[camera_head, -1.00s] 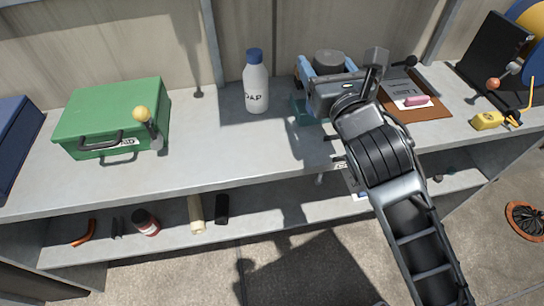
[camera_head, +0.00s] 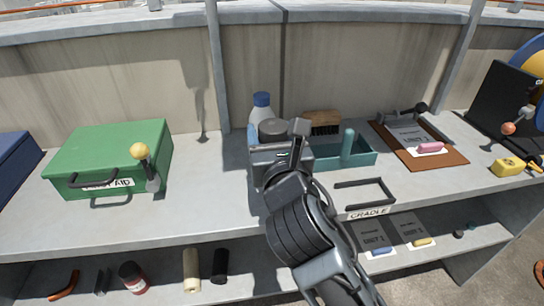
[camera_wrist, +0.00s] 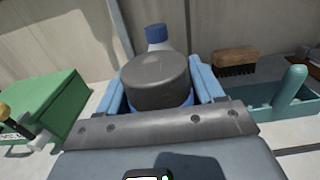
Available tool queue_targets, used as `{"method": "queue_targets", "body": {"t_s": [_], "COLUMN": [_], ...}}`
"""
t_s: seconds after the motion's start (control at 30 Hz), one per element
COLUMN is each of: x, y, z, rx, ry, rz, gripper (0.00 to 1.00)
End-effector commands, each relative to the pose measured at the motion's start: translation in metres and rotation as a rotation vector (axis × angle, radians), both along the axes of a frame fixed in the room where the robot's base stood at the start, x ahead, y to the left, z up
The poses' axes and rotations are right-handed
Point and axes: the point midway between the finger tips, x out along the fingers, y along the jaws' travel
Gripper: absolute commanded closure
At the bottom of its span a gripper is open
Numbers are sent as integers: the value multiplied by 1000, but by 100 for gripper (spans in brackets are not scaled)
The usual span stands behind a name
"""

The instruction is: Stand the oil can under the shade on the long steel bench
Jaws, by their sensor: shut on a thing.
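My gripper (camera_head: 272,142), with two blue fingers, is shut on a dark grey round-topped can, which looks like the oil can (camera_head: 271,129). In the wrist view the can (camera_wrist: 156,82) sits upright between the fingers, with a little blue showing below its top. Its lower part is hidden by my wrist, so I cannot tell whether it touches the bench. The long steel bench (camera_head: 215,205) runs across the head view. A white bottle with a blue cap (camera_head: 262,107) stands just behind the can. I cannot make out a separate shade on the bench.
A green first-aid box (camera_head: 110,150) and a yellow-knobbed lever (camera_head: 150,175) are left. Bench between green box and gripper is clear.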

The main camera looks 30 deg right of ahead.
Motion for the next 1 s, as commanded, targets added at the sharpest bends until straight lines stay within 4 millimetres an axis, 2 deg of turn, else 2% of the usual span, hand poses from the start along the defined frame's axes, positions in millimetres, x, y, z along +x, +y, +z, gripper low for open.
{"method": "queue_targets", "body": {"t_s": [0.33,0.73,0.77,1.0], "x": [0,0,0,0], "y": [1,0,0,0], "z": [-40,-43,-43,-43], "rx": [-3,-2,-2,-1], "ry": [1,1,2,1], "rz": [1,0,-1,0], "gripper": [76,76,31,8]}}
